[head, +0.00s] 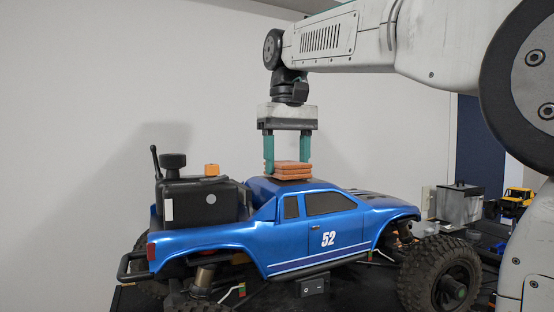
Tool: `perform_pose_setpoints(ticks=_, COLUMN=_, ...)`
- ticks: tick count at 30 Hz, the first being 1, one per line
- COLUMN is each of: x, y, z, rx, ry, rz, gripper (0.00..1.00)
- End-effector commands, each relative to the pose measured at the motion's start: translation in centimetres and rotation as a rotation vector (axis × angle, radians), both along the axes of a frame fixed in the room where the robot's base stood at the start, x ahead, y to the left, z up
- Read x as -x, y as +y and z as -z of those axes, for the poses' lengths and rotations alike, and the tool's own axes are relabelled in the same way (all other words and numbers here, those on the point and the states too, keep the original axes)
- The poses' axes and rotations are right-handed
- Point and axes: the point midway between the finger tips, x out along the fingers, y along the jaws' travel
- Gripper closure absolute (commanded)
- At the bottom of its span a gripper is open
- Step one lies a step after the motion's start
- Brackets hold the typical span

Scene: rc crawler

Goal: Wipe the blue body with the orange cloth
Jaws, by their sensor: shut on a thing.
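The blue body (298,240) of the RC crawler fills the middle of the head view, with "52" on its door. The folded orange cloth (292,173) is at the roof of the body. My gripper (288,168) points straight down above the roof, and its green fingers are shut on the cloth from both sides. The cloth's underside appears to touch the roof, though I cannot be sure of contact. The far side of the body is hidden.
A black box (204,200) with a knob, an orange cap and a short antenna sits in the truck bed, left of my gripper. A large front tyre (441,277) stands at right. A clear container (460,203) and a yellow item (517,199) are behind it.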

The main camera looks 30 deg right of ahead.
Motion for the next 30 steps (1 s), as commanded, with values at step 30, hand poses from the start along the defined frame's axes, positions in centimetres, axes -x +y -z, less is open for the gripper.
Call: perform_pose_setpoints(ticks=30, x=0.0, y=-3.3, z=0.1, rx=0.0, ry=0.001, rz=-0.003, gripper=0.6)
